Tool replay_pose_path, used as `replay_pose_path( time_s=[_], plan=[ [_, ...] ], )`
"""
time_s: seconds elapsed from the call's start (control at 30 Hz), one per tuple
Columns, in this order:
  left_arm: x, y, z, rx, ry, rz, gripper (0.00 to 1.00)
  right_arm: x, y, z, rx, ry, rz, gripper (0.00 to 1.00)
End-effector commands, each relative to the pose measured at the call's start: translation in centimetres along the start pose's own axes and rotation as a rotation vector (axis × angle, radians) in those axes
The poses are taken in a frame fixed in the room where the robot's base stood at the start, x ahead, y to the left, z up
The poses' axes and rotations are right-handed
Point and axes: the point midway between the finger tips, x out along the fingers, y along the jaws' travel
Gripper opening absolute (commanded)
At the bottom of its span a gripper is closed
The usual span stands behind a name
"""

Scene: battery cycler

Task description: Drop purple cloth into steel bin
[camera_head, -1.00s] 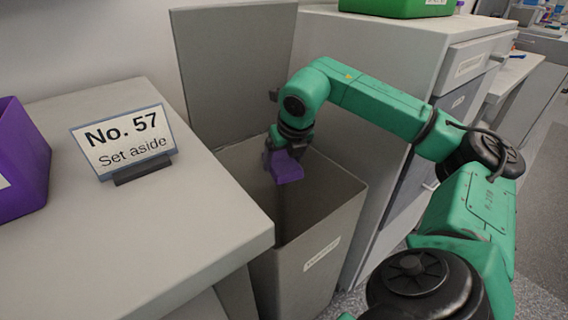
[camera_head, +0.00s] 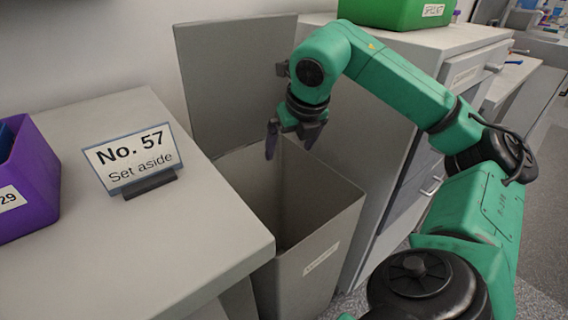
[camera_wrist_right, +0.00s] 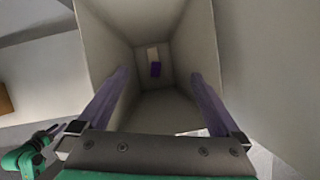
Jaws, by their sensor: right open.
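The steel bin (camera_head: 320,225) stands open between the grey counter and the drawer cabinet, its lid (camera_head: 232,80) raised at the back. My right gripper (camera_head: 291,146) is above the bin mouth, open and empty, fingers pointing down. In the right wrist view, the spread fingers (camera_wrist_right: 158,95) frame the inside of the bin. In the head view the bin's floor and the cloth are hidden.
A sign reading "No. 57 Set aside" (camera_head: 130,158) and a purple container (camera_head: 30,185) stand on the grey counter (camera_head: 190,235) at left. A green container (camera_head: 395,12) sits on the cabinet (camera_head: 455,45) at right, close to my right arm.

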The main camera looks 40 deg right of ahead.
Motion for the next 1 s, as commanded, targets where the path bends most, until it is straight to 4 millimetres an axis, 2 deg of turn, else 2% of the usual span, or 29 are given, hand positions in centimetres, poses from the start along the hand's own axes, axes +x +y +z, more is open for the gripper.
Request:
replay_pose_path(
  time_s=[0.03, 0.1, 0.2, 0.33, 0.87, 0.93, 1.0],
  plan=[
    [0.6, -0.2, 0.3, -0.002, -0.008, -0.005, 0.50, -1.9, 0.1, 0.3, 0.000, -0.004, 0.001, 1.00],
    [1.9, -0.5, 0.8, -0.006, -0.011, -0.010, 0.50, -3.4, 0.1, 0.2, -0.001, -0.002, 0.001, 1.00],
    [3.3, -0.7, 1.5, -0.009, -0.014, -0.016, 0.50, -4.6, 0.1, 0.1, -0.001, 0.000, 0.001, 1.00],
    [4.2, -0.9, 1.9, -0.011, -0.015, -0.019, 0.50, -5.1, 0.0, 0.0, -0.001, 0.000, 0.000, 1.00],
    [4.1, -0.9, 1.9, -0.011, -0.015, -0.019, 0.50, -5.2, 0.0, 0.1, 0.000, 0.000, 0.000, 1.00],
    [3.6, -0.9, 2.2, -0.010, -0.019, -0.021, 0.50, -6.6, 0.0, 0.7, 0.000, 0.000, 0.000, 1.00],
    [2.7, -1.0, 3.0, -0.007, -0.027, -0.024, 0.50, -9.3, 0.0, 1.9, 0.000, -0.001, 0.000, 1.00]
  ],
)
